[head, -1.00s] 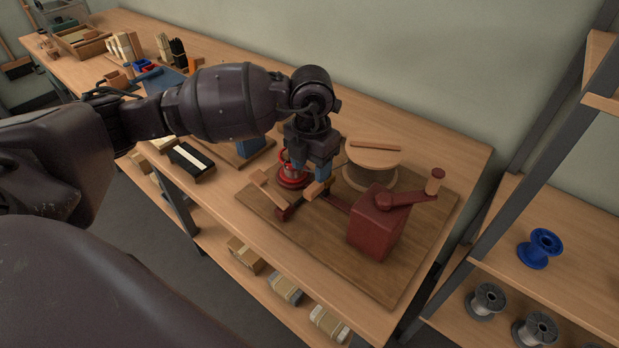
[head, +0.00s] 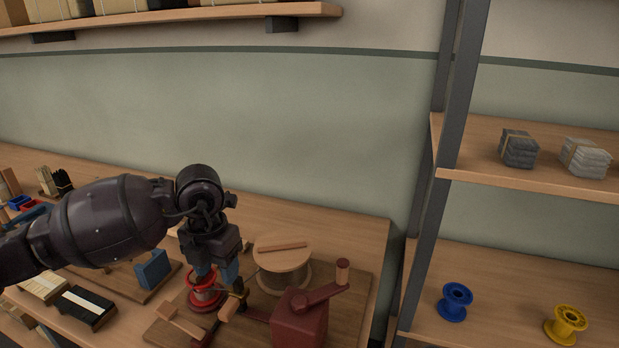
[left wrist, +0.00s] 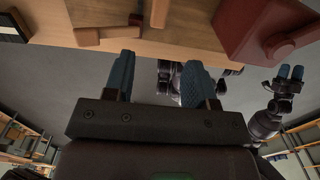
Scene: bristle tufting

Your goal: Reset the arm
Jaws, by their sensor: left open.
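My left gripper (head: 218,272) is low over the workbench, pointing down, with its blue fingers beside a red spool (head: 205,292). In the left wrist view my left gripper (left wrist: 158,82) has its two blue fingers apart with nothing between them. The spool stands on a wooden board (head: 345,318) next to a dark red crank box (head: 300,322). My right gripper (left wrist: 289,74) shows small at the right of the left wrist view, and its jaw gap is too small to judge. It is not in the head view.
A round wooden reel (head: 283,256) stands behind the crank box. A blue block (head: 152,269) and a black brush block (head: 85,308) lie to the left. Racks on the right hold a blue spool (head: 455,301) and a yellow spool (head: 566,324).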

